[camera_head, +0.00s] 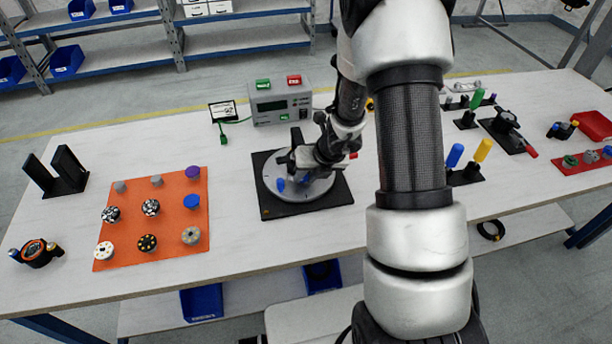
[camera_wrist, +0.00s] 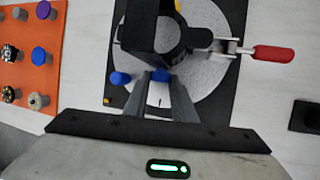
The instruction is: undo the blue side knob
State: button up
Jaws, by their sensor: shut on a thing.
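In the wrist view my gripper (camera_wrist: 160,82) has its two fingers on either side of a blue knob (camera_wrist: 160,75), closed on it. My arm hides much of the fixture there.
A toggle clamp with a red handle (camera_wrist: 272,53) stands right of the fixture. The plate sits on a black base (camera_head: 335,195). An orange mat (camera_head: 130,218) with several knobs lies left. A grey control box (camera_head: 280,103) stands behind. The white table (camera_head: 235,220) is bare between mat and base.

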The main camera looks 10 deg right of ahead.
jog(key=shift+a, duration=0.1)
jog(key=h+b, duration=0.1)
jog(key=h, duration=0.2)
jog(key=shift+a+n+b, duration=0.35)
jog(key=shift+n, duration=0.05)
jog(key=shift+a+n+h, duration=0.15)
jog(key=shift+n+h, duration=0.05)
jog(key=shift+h, duration=0.8)
jog(key=shift+a+n+h, duration=0.15)
jog(key=shift+n+h, duration=0.05)
jog(key=shift+h, duration=0.8)
jog(key=o, duration=1.1)
jog(key=shift+f, duration=0.1)
